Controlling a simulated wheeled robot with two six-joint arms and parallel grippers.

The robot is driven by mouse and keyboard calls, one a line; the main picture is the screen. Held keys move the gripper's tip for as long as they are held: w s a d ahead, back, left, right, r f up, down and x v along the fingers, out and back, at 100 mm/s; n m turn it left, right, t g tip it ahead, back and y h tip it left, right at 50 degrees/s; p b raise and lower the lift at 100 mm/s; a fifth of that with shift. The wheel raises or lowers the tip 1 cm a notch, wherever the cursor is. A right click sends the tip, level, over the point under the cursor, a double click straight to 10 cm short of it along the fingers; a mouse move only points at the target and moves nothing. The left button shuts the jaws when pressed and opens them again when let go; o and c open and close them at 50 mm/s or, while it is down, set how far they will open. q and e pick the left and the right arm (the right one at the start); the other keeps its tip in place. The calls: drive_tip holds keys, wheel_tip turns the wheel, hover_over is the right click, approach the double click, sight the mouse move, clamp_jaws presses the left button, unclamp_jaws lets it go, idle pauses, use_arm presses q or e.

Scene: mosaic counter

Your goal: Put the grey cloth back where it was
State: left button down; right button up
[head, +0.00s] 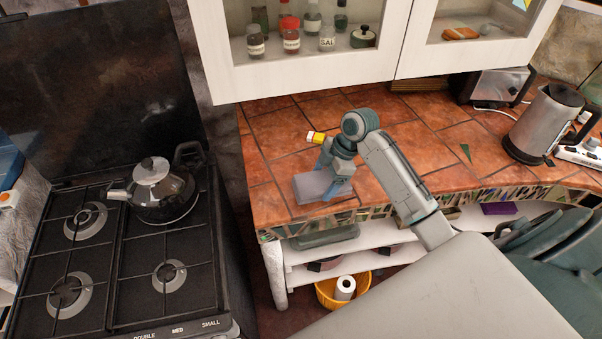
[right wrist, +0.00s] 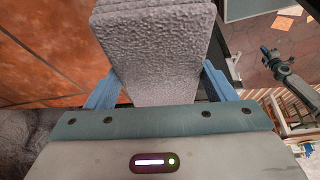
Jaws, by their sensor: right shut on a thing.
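The grey cloth (head: 311,188) is a folded, textured pad over the tiled counter (head: 275,150), close to its front edge. My right gripper (head: 338,190) is shut on it from the right in the head view. In the right wrist view the cloth (right wrist: 155,50) sits between the two blue fingers and extends away from the palm. I cannot tell whether it touches the counter. My left arm's end (right wrist: 276,60) shows small at the right of the right wrist view, away from the cloth; its jaws are too small to read.
A small yellow and white item (head: 316,137) lies behind the gripper. A kettle (head: 544,125) and a toaster (head: 497,86) stand at the right. The stove (head: 120,240) with a pot (head: 153,185) is at the left. A cabinet (head: 310,78) hangs above. Counter tiles between gripper and kettle are mostly clear.

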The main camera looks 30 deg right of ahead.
sight(301, 177)
drive_tip(key=w+a, duration=0.1)
drive_tip(key=w, duration=0.1)
drive_tip(key=w+a+p, duration=0.1)
drive_tip(key=w, duration=0.1)
drive_tip(key=w+a+p, duration=0.1)
drive_tip(key=shift+w+a+f, duration=0.2)
drive_tip(key=shift+w+f, duration=0.05)
drive_tip(key=shift+w, duration=0.15)
drive_tip(key=f, duration=0.1)
drive_tip(key=f+p, duration=0.2)
drive_tip(key=shift+w+a, duration=0.15)
drive_tip(key=shift+w, duration=0.1)
drive_tip(key=shift+f+p, duration=0.3)
use_arm(q)
drive_tip(key=r, duration=0.2)
drive_tip(key=w+r, duration=0.1)
drive_tip(key=r, duration=0.2)
drive_tip(key=shift+w+r, duration=0.1)
drive_tip(key=shift+w, duration=0.05)
use_arm(e)
drive_tip(key=shift+f, duration=0.1)
drive_tip(key=shift+f, duration=0.15)
drive_tip(key=o, duration=1)
drive_tip(key=shift+r, duration=0.2)
